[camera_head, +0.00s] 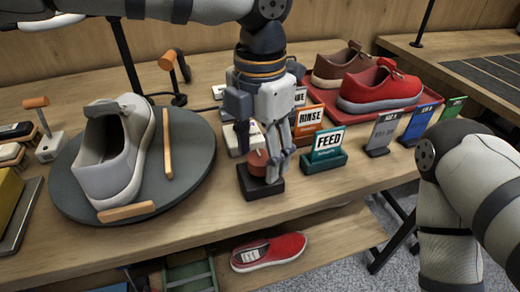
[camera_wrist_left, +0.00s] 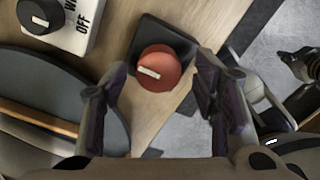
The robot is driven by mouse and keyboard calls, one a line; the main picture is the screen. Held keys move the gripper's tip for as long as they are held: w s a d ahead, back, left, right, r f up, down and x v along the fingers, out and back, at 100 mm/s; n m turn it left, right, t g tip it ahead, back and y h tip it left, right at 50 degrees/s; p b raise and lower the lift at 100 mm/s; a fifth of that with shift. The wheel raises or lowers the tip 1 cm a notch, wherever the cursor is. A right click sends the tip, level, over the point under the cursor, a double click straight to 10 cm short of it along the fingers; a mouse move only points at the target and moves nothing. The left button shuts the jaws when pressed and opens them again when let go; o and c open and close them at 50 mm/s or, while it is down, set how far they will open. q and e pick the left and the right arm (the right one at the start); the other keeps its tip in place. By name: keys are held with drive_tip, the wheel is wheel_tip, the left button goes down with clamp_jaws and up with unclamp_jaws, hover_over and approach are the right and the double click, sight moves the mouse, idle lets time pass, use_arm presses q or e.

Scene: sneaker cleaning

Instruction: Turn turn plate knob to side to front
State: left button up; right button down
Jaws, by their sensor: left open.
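The turn plate knob is a red round knob (camera_head: 258,160) on a black square base (camera_head: 264,190) at the table's front edge. In the left wrist view the knob (camera_wrist_left: 158,68) shows a short white mark on its top. My left gripper (camera_head: 266,170) points down over the knob, open, its fingers on either side of it. In the left wrist view the fingertips (camera_wrist_left: 160,82) stand apart from the knob. The round grey turn plate (camera_head: 185,180) bears a grey sneaker (camera_head: 115,150) lying lengthwise. My right arm shows at the right; its gripper does not show clearly.
Wooden-handled tools stand around the plate. A white WASH/OFF knob box (camera_wrist_left: 68,25) is close by. A teal FEED sign (camera_head: 327,148) and an orange RINSE sign (camera_head: 308,117) stand right of the knob. A red sneaker (camera_head: 380,88) sits on a tray behind; another (camera_head: 268,252) is on the shelf below.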

use_arm(q)
drive_tip(key=shift+f, duration=0.15)
drive_tip(key=shift+w, duration=0.1)
drive_tip(key=c, duration=1.2)
drive_tip(key=shift+o, duration=0.2)
